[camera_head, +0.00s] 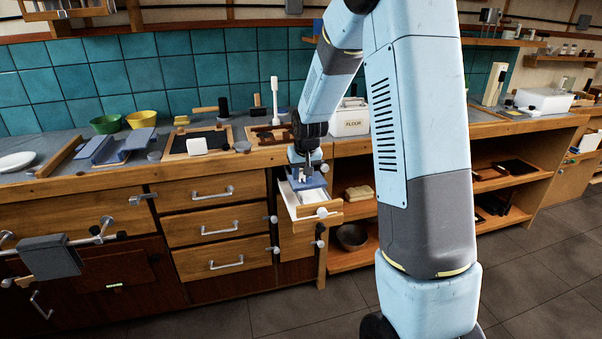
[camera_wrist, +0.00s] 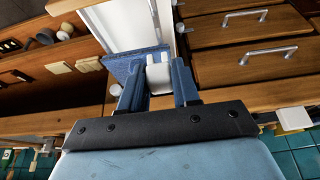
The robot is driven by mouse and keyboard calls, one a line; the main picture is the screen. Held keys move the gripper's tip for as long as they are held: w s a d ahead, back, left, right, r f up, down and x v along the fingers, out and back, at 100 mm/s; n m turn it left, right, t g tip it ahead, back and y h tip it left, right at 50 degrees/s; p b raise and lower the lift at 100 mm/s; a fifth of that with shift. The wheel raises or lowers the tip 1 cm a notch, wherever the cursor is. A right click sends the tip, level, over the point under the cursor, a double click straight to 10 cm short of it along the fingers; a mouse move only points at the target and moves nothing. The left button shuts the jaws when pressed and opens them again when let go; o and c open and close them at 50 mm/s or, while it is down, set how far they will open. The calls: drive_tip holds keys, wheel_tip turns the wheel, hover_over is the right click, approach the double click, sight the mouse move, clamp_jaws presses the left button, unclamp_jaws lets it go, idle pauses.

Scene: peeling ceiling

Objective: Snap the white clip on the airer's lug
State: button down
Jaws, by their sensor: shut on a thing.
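My gripper (camera_head: 306,173) points down over the open drawer, below the counter's front edge. In the wrist view my gripper (camera_wrist: 157,82) has its two blue fingers on either side of a small white clip (camera_wrist: 157,74) with short prongs, and is shut on it. A flat blue plate (camera_wrist: 132,64) lies just beyond the clip; it also shows in the head view (camera_head: 314,182). I cannot tell whether clip and plate are joined or only touching. I cannot pick out the airer or its lug with certainty.
The open drawer (camera_head: 327,210) has a white inside and juts out beside closed drawers (camera_head: 212,227). Open shelves (camera_head: 352,223) lie right of the drawer. The counter holds bowls, boards and tools.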

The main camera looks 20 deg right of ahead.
drive_tip(key=shift+f, duration=0.15)
hover_over(300, 198)
drive_tip(key=s, duration=0.2)
drive_tip(key=shift+w+f, duration=0.2)
drive_tip(key=shift+f, duration=2.4)
drive_tip(key=shift+d+f, duration=0.1)
drive_tip(key=shift+f, duration=1.2)
drive_tip(key=c, duration=0.7)
unclamp_jaws()
drive_tip(key=shift+f, duration=0.1)
drive_tip(key=shift+c, duration=0.2)
drive_tip(key=w+v, duration=0.1)
drive_tip(key=v, duration=1.6)
drive_tip(key=shift+w+r, duration=0.15)
drive_tip(key=shift+r, duration=0.4)
